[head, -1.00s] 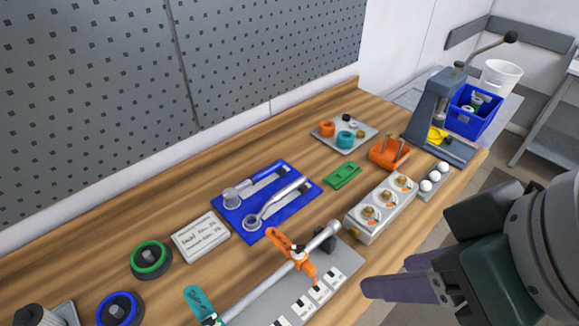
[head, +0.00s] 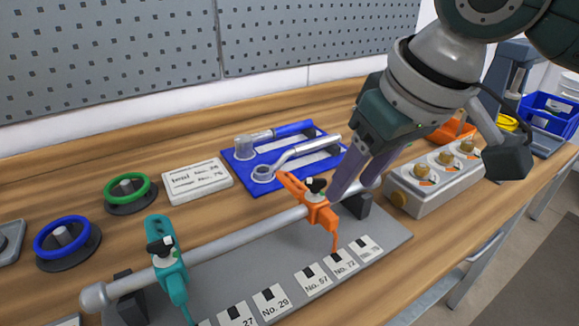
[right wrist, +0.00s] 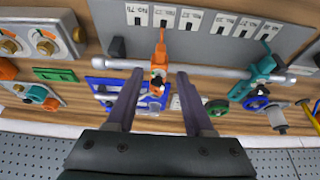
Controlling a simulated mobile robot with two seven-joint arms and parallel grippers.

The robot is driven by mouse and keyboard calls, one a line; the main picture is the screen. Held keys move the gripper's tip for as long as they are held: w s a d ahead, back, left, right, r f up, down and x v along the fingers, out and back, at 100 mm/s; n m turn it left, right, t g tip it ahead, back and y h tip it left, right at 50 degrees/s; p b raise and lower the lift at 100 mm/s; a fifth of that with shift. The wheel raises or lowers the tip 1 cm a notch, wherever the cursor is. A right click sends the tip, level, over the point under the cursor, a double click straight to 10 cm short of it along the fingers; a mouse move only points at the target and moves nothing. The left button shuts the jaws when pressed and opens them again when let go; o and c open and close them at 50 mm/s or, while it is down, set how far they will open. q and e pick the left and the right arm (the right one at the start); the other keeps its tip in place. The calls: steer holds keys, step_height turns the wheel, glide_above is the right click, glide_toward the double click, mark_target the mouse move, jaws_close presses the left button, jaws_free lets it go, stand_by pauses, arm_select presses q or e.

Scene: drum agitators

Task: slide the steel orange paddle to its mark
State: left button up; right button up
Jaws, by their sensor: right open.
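The orange paddle (head: 311,203) sits on a steel rod (head: 235,237) above a grey base plate (head: 380,234). Its thin tip points down near the label No. 72 (head: 343,264). It also shows in the right wrist view (right wrist: 158,68). My right gripper (head: 354,190) is open, its fingers just behind and right of the paddle in the head view. In the right wrist view the fingers (right wrist: 156,76) lie either side of the paddle, with gaps. A teal paddle (head: 166,262) sits farther left on the rod. My left gripper is not in view.
A white placard (head: 197,181) with hard-to-read text lies behind the rod, beside a blue tray (head: 236,168) of tools. Green (head: 130,192) and blue (head: 68,242) ring knobs stand at left. A grey dial box (head: 437,190) stands right of the rod.

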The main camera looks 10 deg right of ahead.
mark_target(331, 214)
steer(key=b+x, duration=0.1)
steer(key=x, duration=0.7)
steer(key=shift+f, duration=0.3)
jaws_close()
stand_by(1.0)
